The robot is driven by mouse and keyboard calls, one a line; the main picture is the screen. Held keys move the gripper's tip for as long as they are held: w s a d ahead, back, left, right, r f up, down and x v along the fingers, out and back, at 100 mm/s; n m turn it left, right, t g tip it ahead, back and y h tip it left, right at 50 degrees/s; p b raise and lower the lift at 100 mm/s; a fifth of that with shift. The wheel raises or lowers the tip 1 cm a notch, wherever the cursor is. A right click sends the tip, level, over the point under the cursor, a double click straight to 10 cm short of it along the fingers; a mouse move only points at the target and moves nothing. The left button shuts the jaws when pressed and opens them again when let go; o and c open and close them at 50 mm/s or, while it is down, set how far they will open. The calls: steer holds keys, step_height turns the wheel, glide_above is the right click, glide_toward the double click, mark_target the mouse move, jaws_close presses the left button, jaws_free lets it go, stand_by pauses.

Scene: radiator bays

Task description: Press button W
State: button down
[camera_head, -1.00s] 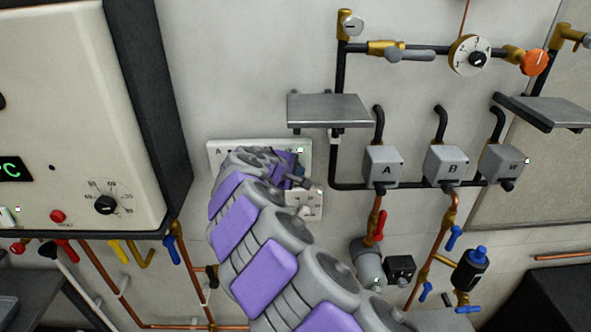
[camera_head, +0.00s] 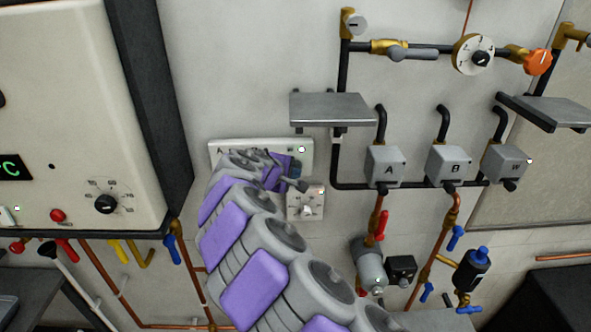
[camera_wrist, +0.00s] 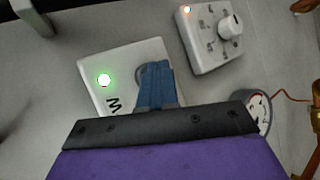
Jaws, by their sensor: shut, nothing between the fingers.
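A white button panel (camera_head: 222,148) is on the wall below the left metal shelf, mostly hidden behind my arm in the head view. In the wrist view, the panel's end (camera_wrist: 128,55) shows a lit lamp with a green glow (camera_wrist: 104,80) and a letter that reads as W (camera_wrist: 114,104). A round grey button (camera_wrist: 147,74) beside them is partly covered by my gripper's fingers. My gripper (camera_wrist: 155,68) is shut and empty, its tips over that button; I cannot tell whether they touch it. In the head view my gripper (camera_head: 297,184) is small at the panel's right end.
A white dial plate (camera_head: 305,204) is just below the panel's right end, close to my gripper. Grey boxes A (camera_head: 385,165), B (camera_head: 449,165) and W (camera_head: 504,163) hang on pipes at right. A metal shelf (camera_head: 332,107) juts out above. A boiler (camera_head: 80,110) stands left.

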steer(key=s, duration=0.5)
steer(key=shift+s+b, duration=0.3)
